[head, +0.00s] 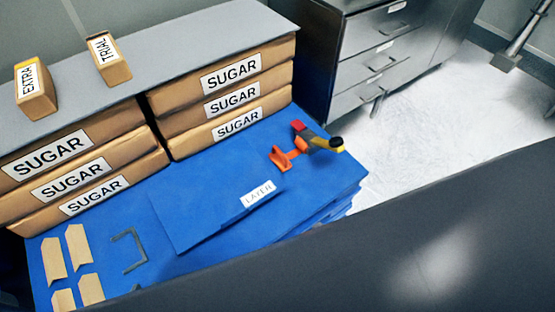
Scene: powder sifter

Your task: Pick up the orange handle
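An orange handle (284,158) shows in the head view, on the blue surface (200,166) right of the centre, close to its right edge. Beside it is a small tool-like piece (318,138) with a red end, a dark and yellow body and a black knob. I cannot tell whether the two are joined. Neither of my grippers is in view, and nothing visible touches the handle.
Stacked sugar packs (220,91) stand behind the blue surface. A labelled blue sheet (205,212), a grey bracket (130,250) and several tan pieces (78,244) lie on it. A large dark surface (400,240) fills the lower right. Metal drawers (380,55) stand behind.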

